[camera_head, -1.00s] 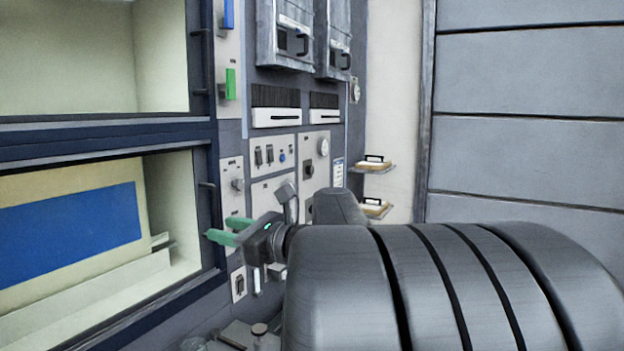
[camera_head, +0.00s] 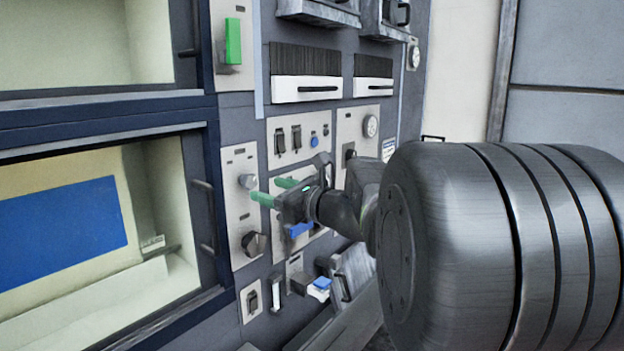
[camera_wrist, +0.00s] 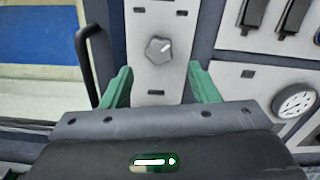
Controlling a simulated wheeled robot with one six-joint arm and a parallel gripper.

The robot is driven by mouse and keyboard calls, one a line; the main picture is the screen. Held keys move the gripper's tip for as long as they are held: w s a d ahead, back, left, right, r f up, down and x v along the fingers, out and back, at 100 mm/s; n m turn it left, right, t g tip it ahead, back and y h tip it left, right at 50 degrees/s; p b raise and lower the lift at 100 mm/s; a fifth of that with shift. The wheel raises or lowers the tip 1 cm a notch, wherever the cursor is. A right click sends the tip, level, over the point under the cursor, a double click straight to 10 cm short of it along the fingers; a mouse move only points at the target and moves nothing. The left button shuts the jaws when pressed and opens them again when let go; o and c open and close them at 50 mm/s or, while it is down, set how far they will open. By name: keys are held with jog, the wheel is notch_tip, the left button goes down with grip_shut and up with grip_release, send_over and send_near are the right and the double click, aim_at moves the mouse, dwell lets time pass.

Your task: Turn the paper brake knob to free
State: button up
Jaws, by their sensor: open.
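A grey round knob (camera_head: 248,182) with a pale pointer mark sits on a narrow light panel (camera_head: 240,155) right of the lower window. It also shows in the wrist view (camera_wrist: 159,50), beyond my fingertips and roughly centred between them, with its pointer towards the upper right. A larger dark knob (camera_head: 253,244) sits lower on the same panel. I cannot read which one is the paper brake knob. My gripper (camera_head: 272,190), with green fingers, is open and empty in front of the panel, just right of the grey knob. In the wrist view my gripper (camera_wrist: 160,74) appears apart from the knob.
A door handle (camera_head: 204,200) stands out left of the panel; it also shows in the wrist view (camera_wrist: 92,62). A rocker switch (camera_head: 252,300) and a blue-topped box (camera_head: 320,287) are lower.

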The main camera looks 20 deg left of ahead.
aim_at(252, 184)
jog(key=p+x, duration=0.1)
jog(key=x, duration=0.5)
jog(key=shift+a, duration=0.15)
jog(key=shift+c, duration=0.2)
jog(key=c, duration=0.9)
